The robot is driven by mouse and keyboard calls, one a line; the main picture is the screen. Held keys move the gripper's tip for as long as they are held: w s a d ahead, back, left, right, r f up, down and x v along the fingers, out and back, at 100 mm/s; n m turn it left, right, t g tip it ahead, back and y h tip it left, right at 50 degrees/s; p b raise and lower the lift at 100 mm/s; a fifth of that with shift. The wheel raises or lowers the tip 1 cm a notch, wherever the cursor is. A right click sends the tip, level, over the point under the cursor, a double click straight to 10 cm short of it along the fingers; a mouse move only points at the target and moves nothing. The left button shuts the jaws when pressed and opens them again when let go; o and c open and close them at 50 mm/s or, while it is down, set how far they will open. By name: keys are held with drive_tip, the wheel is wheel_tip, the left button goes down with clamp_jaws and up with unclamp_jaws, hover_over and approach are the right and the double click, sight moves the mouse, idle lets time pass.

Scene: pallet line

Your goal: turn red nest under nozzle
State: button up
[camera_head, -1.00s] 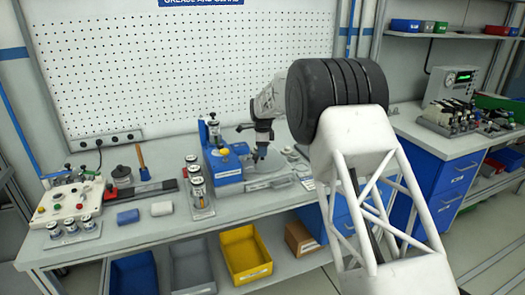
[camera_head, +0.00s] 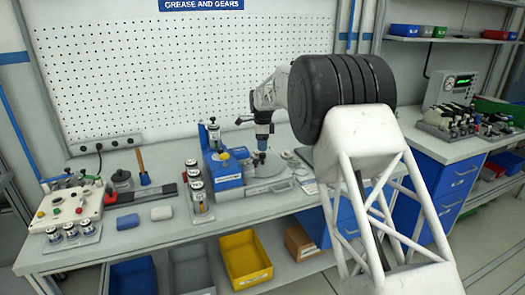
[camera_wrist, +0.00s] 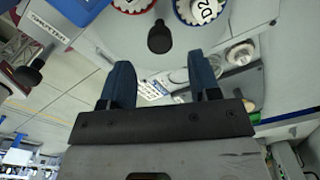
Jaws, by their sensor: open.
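The red nest (camera_wrist: 130,5) is a red ring with a white toothed gear in it, cut off at the top edge of the wrist view. A blue nest (camera_wrist: 200,12) with a white gear marked D2 sits right of it. A black knob (camera_wrist: 160,38) stands between and below them. My gripper (camera_wrist: 162,72) is open, its two blue fingers apart and empty, with the knob beyond their tips. In the head view my gripper (camera_head: 262,141) hangs over the round turntable (camera_head: 268,168), beside the blue dispenser (camera_head: 224,170). I cannot make out the nozzle.
A rack of jars (camera_head: 198,192) stands left of the dispenser. A control box (camera_head: 68,207), a blue block (camera_head: 128,221) and a white block (camera_head: 161,213) lie farther left. Bare bench (camera_head: 180,232) shows in front. Small parts lie right of the turntable.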

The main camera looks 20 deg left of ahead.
drive_tip(key=shift+r, duration=1.25)
